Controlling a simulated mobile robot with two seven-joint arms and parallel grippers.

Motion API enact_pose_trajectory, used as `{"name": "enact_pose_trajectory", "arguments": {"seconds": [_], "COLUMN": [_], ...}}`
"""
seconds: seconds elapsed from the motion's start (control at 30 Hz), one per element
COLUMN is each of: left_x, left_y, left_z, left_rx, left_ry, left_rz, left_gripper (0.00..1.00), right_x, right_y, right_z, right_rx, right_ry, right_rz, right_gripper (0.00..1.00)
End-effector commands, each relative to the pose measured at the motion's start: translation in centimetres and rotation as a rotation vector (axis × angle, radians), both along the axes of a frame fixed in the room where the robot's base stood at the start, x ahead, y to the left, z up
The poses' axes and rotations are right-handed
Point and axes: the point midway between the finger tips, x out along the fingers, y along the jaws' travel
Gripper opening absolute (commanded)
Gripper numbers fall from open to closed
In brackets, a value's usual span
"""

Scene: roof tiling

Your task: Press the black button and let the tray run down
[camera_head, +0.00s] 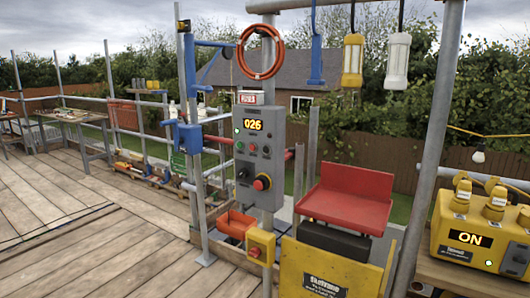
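A grey control box (257,158) hangs on a pole at the middle, with a lit display (253,125) reading 026. A larger black knob or button (242,173) sits lower left on the box, beside a red mushroom button (262,183) on a yellow ring. A red tray (347,207) with a raised back stands to the right of the box, above a yellow panel (335,270). Neither of my grippers is in view.
A yellow power box (470,232) showing ON stands on a bench at the right. Metal poles rise close around the control box. A small yellow box with a red button (260,248) and an orange bin (236,223) are below. Plank decking (100,240) is clear at left.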

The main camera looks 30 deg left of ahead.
Motion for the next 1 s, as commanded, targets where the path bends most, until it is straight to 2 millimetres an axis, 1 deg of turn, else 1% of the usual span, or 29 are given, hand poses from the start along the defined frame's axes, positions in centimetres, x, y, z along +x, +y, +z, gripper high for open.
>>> {"name": "enact_pose_trajectory", "arguments": {"seconds": [0.03, 0.33, 1.0], "left_x": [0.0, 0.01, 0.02], "left_y": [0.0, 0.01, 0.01], "left_z": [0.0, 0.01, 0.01], "left_rx": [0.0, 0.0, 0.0], "left_ry": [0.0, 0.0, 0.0], "left_rz": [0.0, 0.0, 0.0], "left_gripper": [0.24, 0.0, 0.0], "right_x": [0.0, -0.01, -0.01], "right_y": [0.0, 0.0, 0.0], "right_z": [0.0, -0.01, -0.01], "right_rx": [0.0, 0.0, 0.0], "right_ry": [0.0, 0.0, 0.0], "right_rz": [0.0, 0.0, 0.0], "right_gripper": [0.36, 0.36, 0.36]}}
